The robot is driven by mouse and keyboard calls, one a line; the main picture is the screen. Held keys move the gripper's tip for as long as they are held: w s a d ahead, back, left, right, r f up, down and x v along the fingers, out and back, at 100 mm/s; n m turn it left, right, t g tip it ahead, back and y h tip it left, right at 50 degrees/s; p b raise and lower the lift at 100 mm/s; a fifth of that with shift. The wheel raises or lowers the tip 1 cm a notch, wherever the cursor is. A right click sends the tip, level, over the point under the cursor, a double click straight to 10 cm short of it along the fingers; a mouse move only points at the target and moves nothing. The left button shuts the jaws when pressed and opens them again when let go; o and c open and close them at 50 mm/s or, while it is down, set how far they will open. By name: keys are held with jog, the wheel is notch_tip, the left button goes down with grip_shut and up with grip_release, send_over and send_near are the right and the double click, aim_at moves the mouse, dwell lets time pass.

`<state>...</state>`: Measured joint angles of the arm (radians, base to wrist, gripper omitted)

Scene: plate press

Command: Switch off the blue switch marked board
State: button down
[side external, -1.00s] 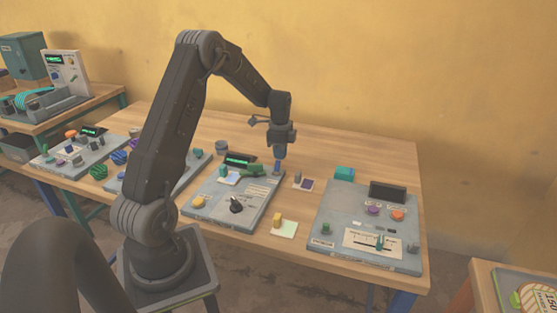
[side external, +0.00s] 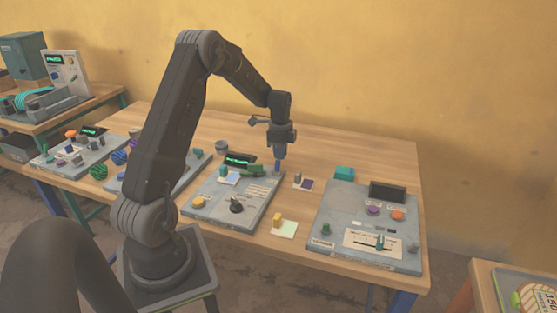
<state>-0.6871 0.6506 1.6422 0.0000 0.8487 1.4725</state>
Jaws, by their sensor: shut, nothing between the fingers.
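A small blue switch (side external: 277,168) stands at the back right corner of the middle grey panel (side external: 218,211). My gripper (side external: 279,157) points down right over this switch, with its fingers shut and empty. The fingertips are at or just above the switch's top; I cannot tell whether they touch. The switch's label is too small to read, and its on or off position cannot be made out.
The middle panel also carries a lit green display (side external: 240,160), a green lever (side external: 252,171), a yellow button (side external: 198,202) and a black knob (side external: 236,206). A right panel (side external: 330,212) has a dark display (side external: 388,192).

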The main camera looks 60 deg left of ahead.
jog(key=shift+d, duration=0.1)
dwell(0.3)
jog(key=shift+s+d, duration=0.95)
jog(key=shift+s, duration=0.05)
jog(key=shift+r, duration=0.1)
jog(key=shift+w+a+r, duration=0.15)
jog(key=shift+r, duration=1)
jog(key=shift+w+a+r, duration=0.1)
jog(key=shift+a+r, duration=0.05)
jog(key=shift+r, duration=1)
jog(key=shift+w+a+r, duration=0.15)
jog(key=shift+r, duration=1)
